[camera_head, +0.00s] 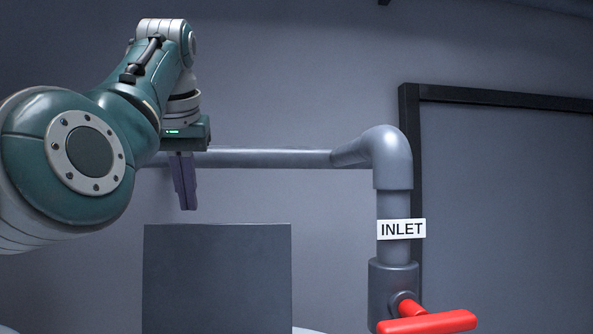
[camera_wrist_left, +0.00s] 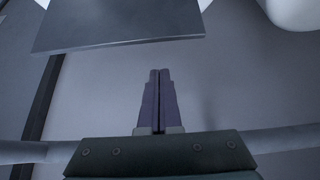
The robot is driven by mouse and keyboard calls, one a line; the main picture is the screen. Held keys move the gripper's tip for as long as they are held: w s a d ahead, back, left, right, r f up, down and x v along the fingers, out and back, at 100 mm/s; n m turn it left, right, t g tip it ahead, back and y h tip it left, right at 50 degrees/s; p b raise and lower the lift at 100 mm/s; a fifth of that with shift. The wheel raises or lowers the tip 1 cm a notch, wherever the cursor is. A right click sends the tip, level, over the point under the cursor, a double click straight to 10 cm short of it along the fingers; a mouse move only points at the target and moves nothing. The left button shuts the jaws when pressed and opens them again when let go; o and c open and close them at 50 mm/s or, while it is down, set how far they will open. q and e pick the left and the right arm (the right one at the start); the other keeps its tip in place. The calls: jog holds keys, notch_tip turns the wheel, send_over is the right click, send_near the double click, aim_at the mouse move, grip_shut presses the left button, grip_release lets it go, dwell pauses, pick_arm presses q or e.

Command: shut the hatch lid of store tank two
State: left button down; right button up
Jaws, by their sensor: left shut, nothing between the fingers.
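A flat dark grey panel (camera_head: 217,282) stands upright at the bottom centre-left of the head view and looks like a raised hatch lid. It also shows at the top of the left wrist view (camera_wrist_left: 115,25), seen along its edge. No tank number is visible, and its hinge is out of view. My left gripper (camera_head: 188,207) points down just above the panel's top edge in the head view, apart from it in the picture. Its purple-grey fingers (camera_wrist_left: 158,72) are together with nothing between them. My right gripper is not in view.
A grey pipe (camera_head: 270,158) runs behind my gripper and bends down at the right. It bears an INLET label (camera_head: 401,229) and a red valve handle (camera_head: 428,322). A black-framed panel (camera_head: 500,190) is on the wall. A white rounded surface (camera_wrist_left: 292,12) shows in the wrist view.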

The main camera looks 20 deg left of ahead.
pick_arm(q)
jog(key=shift+s+d+f, duration=0.3)
jog(key=shift+s+f, duration=0.15)
jog(key=shift+f, duration=0.2)
jog(key=shift+s+d+f, duration=0.25)
jog(key=shift+s+f, duration=0.15)
jog(key=shift+f, duration=0.25)
